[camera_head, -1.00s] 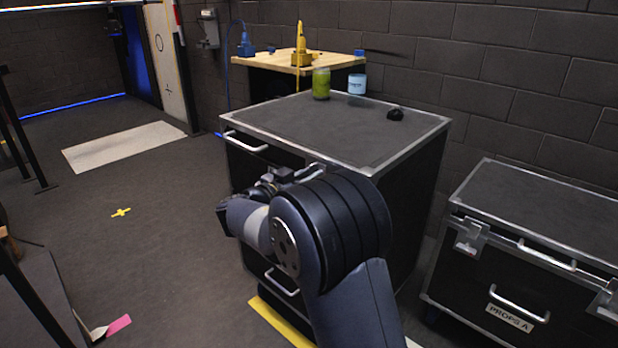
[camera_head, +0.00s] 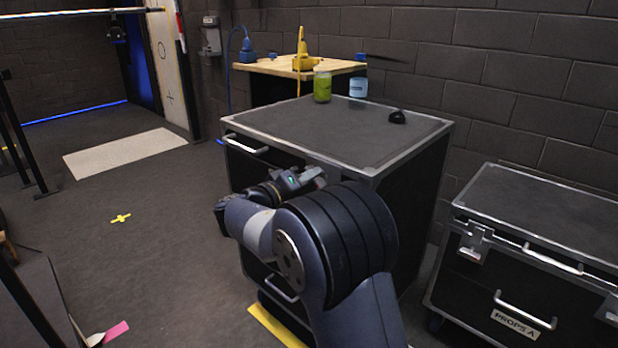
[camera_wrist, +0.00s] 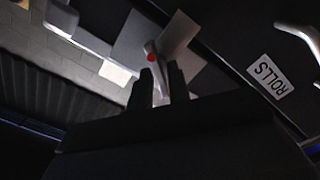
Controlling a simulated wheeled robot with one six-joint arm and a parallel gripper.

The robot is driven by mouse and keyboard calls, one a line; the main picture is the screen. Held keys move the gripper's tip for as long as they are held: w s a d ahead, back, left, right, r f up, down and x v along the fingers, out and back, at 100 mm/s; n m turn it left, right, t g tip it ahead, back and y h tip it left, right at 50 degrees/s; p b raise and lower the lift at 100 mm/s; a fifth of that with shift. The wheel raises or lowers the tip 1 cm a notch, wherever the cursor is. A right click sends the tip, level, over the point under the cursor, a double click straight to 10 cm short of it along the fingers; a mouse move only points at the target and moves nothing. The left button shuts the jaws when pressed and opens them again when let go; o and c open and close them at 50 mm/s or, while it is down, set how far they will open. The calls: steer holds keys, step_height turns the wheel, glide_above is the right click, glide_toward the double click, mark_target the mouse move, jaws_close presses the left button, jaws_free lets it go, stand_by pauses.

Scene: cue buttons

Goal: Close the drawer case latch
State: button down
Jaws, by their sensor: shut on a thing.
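The drawer case (camera_head: 340,135) is a large black case with metal edges and pull handles, in the middle of the head view. My gripper (camera_wrist: 160,80) points at its front and is shut on the latch (camera_wrist: 157,62), a pale lever with a red dot, in front of a light metal plate. My wrist and arm cover the latch area in the head view. A "ROLLS" label (camera_wrist: 268,76) and a handle (camera_wrist: 301,40) show on the dark front in the wrist view. Whether the latch is fully closed cannot be told.
A green jar (camera_head: 322,86), a blue-white cup (camera_head: 358,84) and a small black object (camera_head: 397,117) are at the case's top or just behind it. A "PROPS A" case (camera_head: 540,225) stands at the right. The floor at left is mostly clear.

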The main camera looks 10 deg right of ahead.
steer(key=shift+f+n+p, duration=0.2)
steer(key=shift+n+p, duration=1.35)
steer(key=shift+n, duration=2.25)
steer(key=c, duration=1.6)
jaws_free()
steer(key=shift+o, duration=0.2)
steer(key=shift+a, duration=0.15)
steer(key=p+v, duration=0.1)
steer(key=v, duration=0.9)
steer(key=shift+s+a, duration=0.2)
steer(key=shift+a, duration=0.05)
